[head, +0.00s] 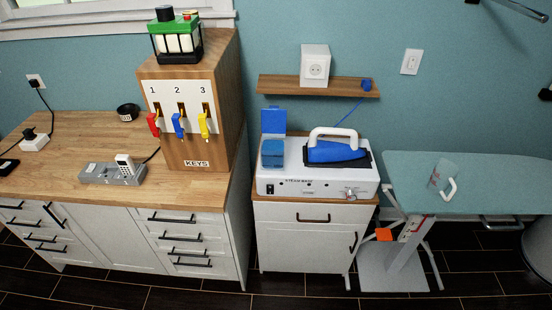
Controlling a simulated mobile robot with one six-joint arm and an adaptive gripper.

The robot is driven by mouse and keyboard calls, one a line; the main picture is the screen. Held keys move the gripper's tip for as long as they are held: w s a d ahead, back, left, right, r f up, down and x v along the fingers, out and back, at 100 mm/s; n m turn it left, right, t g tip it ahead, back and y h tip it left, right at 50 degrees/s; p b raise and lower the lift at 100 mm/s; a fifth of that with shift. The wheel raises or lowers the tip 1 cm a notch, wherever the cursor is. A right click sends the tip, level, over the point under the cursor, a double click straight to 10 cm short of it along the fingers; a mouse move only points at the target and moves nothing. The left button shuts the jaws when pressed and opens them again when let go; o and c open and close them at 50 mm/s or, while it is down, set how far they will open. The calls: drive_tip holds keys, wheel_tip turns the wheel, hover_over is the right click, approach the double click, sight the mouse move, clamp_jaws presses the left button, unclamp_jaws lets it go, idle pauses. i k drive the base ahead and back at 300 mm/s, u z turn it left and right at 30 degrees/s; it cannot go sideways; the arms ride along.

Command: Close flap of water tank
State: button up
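The steam station (318,184) is a white box on a small white cabinet, in the middle of the head view. Its blue water tank (272,154) is at the left end of its top. The tank's blue flap (273,121) stands upright at the tank's back edge, so it is open. A blue iron (337,152) with a white handle rests on the station to the right of the tank, apart from the flap. My gripper is not in view.
An ironing board (500,190) with a clear jug (443,175) stands to the right. A wooden key box (198,150) on the counter (75,140) stands to the left. A wall shelf (285,86) with a white socket box (315,66) is above; a blue cord hangs from its plug.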

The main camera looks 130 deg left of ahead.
sight(274, 119)
drive_tip(key=u, duration=1.3)
drive_tip(key=i, duration=0.1)
drive_tip(key=u, duration=2.75)
drive_tip(key=i, duration=0.2)
drive_tip(key=u, duration=0.15)
